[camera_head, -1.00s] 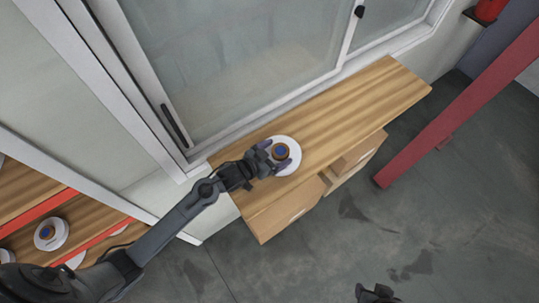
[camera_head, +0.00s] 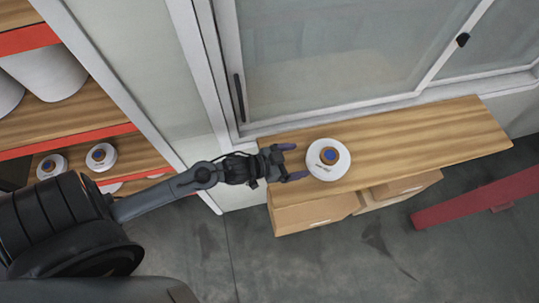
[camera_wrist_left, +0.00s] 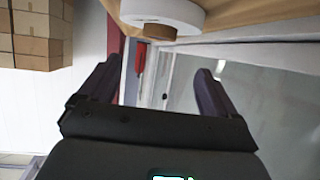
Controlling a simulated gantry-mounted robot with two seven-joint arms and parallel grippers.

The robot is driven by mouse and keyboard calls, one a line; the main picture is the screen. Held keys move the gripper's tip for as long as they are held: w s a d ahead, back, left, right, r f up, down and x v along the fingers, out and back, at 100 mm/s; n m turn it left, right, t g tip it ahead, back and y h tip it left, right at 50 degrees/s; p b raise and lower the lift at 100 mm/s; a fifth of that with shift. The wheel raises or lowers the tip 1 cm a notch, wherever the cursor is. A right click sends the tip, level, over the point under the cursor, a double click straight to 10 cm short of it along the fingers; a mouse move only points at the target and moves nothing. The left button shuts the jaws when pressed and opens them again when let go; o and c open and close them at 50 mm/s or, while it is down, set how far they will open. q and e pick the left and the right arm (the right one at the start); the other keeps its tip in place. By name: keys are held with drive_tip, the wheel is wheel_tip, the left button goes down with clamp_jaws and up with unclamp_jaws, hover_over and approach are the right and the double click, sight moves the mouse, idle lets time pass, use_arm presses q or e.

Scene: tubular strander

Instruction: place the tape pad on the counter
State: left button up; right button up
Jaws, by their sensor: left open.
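The tape pad (camera_head: 318,171) is a white disc with a brown and blue core. It lies flat on the wooden counter (camera_head: 430,140), near the counter's left end. My left gripper (camera_head: 293,162) is open and empty, just left of the tape pad, with its fingers pointing at it and a small gap between. In the left wrist view, the tape pad (camera_wrist_left: 160,14) shows at the top, beyond and outside the open fingers (camera_wrist_left: 155,85). My right gripper is not in view.
A sliding window (camera_head: 340,50) stands behind the counter. Cardboard boxes (camera_head: 315,212) sit under it. A red beam (camera_head: 470,198) is at the right. Shelves at the left hold more tape pads (camera_head: 101,157) and white rolls (camera_head: 50,72). The counter's right part is clear.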

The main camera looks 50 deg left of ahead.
use_arm(q)
drive_tip(key=s+g+y, duration=0.1)
drive_tip(key=s, duration=0.1)
drive_tip(key=s+f+n+g+y, duration=0.1)
drive_tip(key=s+g, duration=0.1)
drive_tip(key=s, duration=0.1)
drive_tip(key=s+n+g+y, duration=0.1)
drive_tip(key=s+y, duration=0.1)
drive_tip(key=shift+s+a+f, duration=0.15)
drive_tip(key=shift+s+f, duration=0.15)
drive_tip(key=shift+f, duration=0.1)
drive_tip(key=s+g, duration=0.5)
drive_tip(key=s, duration=0.4)
drive_tip(key=shift+s+d+r+y, duration=0.15)
drive_tip(key=shift+d+r+y, duration=0.05)
drive_tip(key=shift+r+y, duration=0.1)
